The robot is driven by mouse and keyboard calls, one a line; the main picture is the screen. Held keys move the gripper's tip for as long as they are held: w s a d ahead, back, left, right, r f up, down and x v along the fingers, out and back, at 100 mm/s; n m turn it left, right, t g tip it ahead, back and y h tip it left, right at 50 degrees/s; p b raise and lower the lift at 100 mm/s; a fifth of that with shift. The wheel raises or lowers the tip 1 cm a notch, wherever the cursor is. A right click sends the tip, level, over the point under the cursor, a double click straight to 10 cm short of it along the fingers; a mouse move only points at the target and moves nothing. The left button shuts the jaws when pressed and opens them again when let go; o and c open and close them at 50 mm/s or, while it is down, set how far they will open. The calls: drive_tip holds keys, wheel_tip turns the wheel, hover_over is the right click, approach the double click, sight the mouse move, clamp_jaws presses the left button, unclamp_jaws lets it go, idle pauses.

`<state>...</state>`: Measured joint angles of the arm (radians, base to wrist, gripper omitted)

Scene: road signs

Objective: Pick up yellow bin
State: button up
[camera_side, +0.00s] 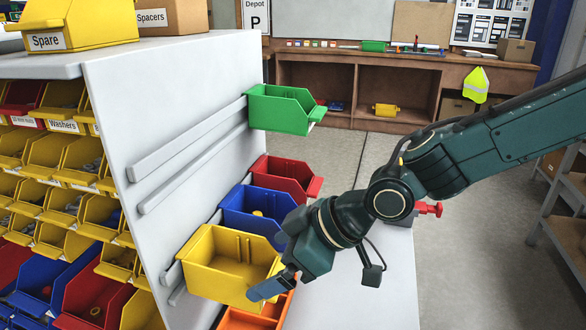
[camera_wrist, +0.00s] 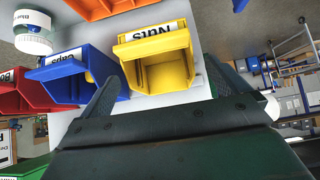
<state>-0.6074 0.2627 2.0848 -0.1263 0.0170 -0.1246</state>
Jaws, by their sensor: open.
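The yellow bin (camera_side: 228,262) hangs on the side panel in the side view, below and in front of a blue bin. It shows upside down in the wrist view (camera_wrist: 158,60), with a label reading "Nuts", and looks empty. My gripper (camera_side: 268,270) is at the bin's open front right side in the side view. One finger overlaps the bin's lower front corner there. In the wrist view my gripper (camera_wrist: 160,72) is open, its two fingers apart with the yellow bin between and beyond them. I cannot tell whether a finger touches the bin.
A blue bin (camera_side: 245,212), a red bin (camera_side: 283,176) and a green bin (camera_side: 282,108) hang farther back on the panel. An orange bin (camera_side: 245,320) sits below the yellow one. A pale bench top (camera_side: 350,300) lies under my arm, mostly clear.

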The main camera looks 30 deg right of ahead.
sight(256, 271)
drive_tip(key=shift+w+a+f, duration=0.15)
drive_tip(key=shift+f, duration=0.05)
drive_tip(key=shift+x, duration=2.55)
drive_tip(key=shift+f, duration=0.1)
drive_tip(key=shift+c, duration=0.4)
drive_tip(key=c, duration=0.8)
